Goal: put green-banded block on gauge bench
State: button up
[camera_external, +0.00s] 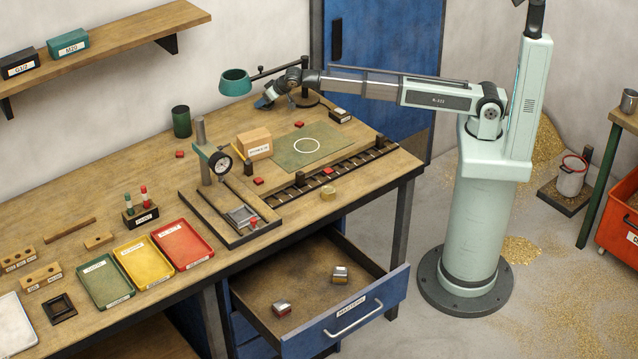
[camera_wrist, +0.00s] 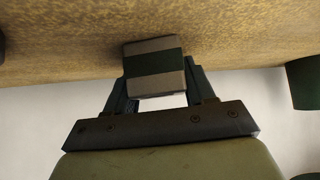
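The green-banded block (camera_wrist: 155,68), brownish-grey with a dark green stripe, sits between the two fingers of my gripper (camera_wrist: 160,85) in the wrist view, and the fingers are closed against its sides. In the external view my gripper (camera_external: 266,100) is above the back of the workbench, near the green lamp shade; the block is too small to make out there. The gauge bench (camera_external: 206,214), a dark-edged wooden base with a round dial gauge (camera_external: 220,162) on a post, stands near the bench's front edge, left of and nearer than my gripper.
A cardboard box (camera_external: 254,143), a green mat (camera_external: 290,157) with a white ring and a dark slotted rail (camera_external: 315,182) lie beside the gauge bench. The lamp shade (camera_external: 234,82) and a dark green cup (camera_external: 181,121) stand nearby. The open drawer (camera_external: 255,308) holds two blocks.

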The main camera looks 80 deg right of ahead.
jog(key=o, duration=0.4)
jog(key=shift+o, duration=0.2)
jog(key=shift+r, duration=0.2)
jog(key=v, duration=0.5)
jog(key=shift+s+a, duration=0.1)
jog(key=shift+s, duration=0.1)
jog(key=s+a, duration=0.1)
jog(key=s, duration=0.2)
jog(key=s+a, duration=0.2)
jog(key=s, duration=0.2)
jog(key=s+a, duration=0.1)
jog(key=s, duration=0.2)
jog(key=shift+s+a, duration=0.25)
jog(key=shift+s, duration=0.15)
